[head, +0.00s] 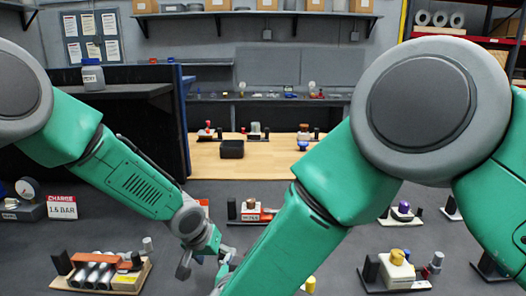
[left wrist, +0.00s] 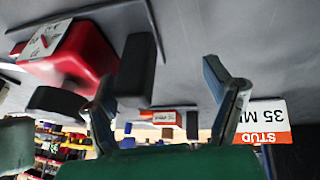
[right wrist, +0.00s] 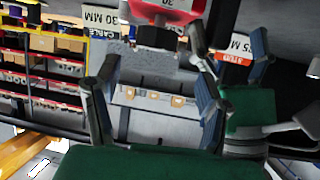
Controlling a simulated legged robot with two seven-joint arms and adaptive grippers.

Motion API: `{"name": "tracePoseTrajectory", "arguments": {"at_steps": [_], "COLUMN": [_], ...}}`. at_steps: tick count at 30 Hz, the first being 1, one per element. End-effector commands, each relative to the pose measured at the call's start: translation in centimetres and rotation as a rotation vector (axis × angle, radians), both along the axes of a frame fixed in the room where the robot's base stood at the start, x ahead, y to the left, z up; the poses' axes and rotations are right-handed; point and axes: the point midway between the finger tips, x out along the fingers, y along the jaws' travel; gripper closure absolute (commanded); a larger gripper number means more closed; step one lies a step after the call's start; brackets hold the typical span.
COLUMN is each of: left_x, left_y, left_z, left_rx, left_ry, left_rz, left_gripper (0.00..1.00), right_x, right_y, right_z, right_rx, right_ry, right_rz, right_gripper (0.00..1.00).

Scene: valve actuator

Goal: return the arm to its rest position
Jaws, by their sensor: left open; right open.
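My left arm comes in from the left in the head view, and its gripper (head: 201,260) points down over the dark table (head: 330,230). In the left wrist view its fingers (left wrist: 166,105) are spread with nothing between them. My right forearm crosses the lower middle of the head view, and its gripper is mostly cut off at the bottom edge, close to the left one. In the right wrist view the right fingers (right wrist: 156,100) are spread and empty. My left gripper also shows there, just right of the right fingers; I cannot tell whether they touch.
A red block (left wrist: 80,50) and a STUD 35 MM card (left wrist: 263,122) show in the left wrist view. Valve units (head: 397,270) and a rack of cylinders (head: 100,270) stand on the dark table. A gauge (head: 27,190) and a CHARGE card (head: 62,207) are at left.

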Motion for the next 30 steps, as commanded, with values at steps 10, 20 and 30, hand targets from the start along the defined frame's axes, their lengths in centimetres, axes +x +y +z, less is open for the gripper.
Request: {"name": "tracePoseTrajectory", "arguments": {"at_steps": [10, 20, 30], "left_x": [-1.7, -2.1, -1.8], "left_y": [1.3, 1.5, 1.3], "left_z": [4.7, 5.5, 4.4], "left_rx": [0.0, 0.0, 0.001], "left_ry": [0.0, 0.002, 0.003], "left_rz": [0.001, 0.0, 0.0], "left_gripper": [0.25, 0.25, 0.25], "right_x": [-0.6, -0.5, -0.5], "right_y": [1.0, 1.0, 0.9], "right_z": [0.1, 0.1, 0.1], "right_rx": [-0.011, -0.013, -0.013], "right_ry": [-0.01, -0.01, -0.011], "right_rz": [0.025, 0.024, 0.023], "right_gripper": [0.35, 0.35, 0.35]}}
